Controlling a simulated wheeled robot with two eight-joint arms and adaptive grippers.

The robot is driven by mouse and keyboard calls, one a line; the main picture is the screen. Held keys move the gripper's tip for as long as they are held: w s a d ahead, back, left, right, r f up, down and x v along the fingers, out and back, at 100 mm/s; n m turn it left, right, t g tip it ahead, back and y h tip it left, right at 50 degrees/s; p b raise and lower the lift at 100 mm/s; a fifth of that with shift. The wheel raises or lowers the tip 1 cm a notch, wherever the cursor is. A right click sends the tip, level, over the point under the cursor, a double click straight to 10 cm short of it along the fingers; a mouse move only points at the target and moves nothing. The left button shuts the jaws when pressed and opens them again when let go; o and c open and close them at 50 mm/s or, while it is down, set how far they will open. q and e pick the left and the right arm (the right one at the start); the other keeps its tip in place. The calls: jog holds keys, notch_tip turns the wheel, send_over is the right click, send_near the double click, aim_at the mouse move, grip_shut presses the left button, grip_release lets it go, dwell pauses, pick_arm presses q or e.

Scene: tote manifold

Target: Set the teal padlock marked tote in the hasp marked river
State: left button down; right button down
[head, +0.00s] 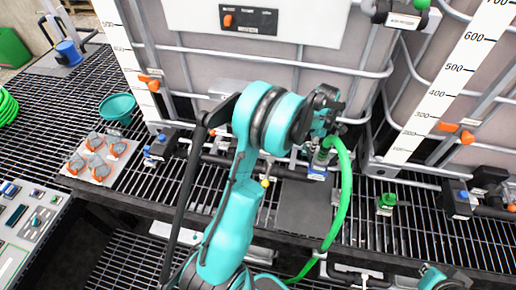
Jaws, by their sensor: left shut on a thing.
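My left arm reaches up through the middle of the head view, and my left gripper (322,124) is near the foot of the middle tank. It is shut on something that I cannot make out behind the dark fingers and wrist. The upper end of a green hose (345,185) with a grey coupling (321,157) is just below it; I cannot tell whether they touch. I cannot pick out the teal padlock marked tote or the hasp marked river, and the small labels are unreadable. My right gripper is out of view; only a teal arm part shows at the bottom right.
A pale plate (74,172) with several orange-and-grey pieces lies at the left, near a teal bowl (118,107). Caged tanks stand behind, with pipes and valves at their feet. A dark flat plate (303,208) lies on the grating. A green fitting (387,202) stands right.

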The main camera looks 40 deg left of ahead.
pick_arm(q)
jog(key=s+a, duration=0.2)
jog(key=a, duration=0.2)
jog(key=s+a+b, duration=0.1)
jog(key=s+a, duration=0.2)
jog(key=a, duration=0.2)
jog(key=s+a, duration=0.3)
jog(key=a, duration=0.2)
jog(key=shift+a, duration=0.15)
notch_tip(320, 180, down, 4)
jog(key=shift+a+r+b, duration=0.15)
jog(key=shift+r+b, duration=0.05)
jog(key=shift+b, duration=0.6)
jog(key=shift+f, duration=0.1)
jog(key=c, duration=1.4)
grip_release()
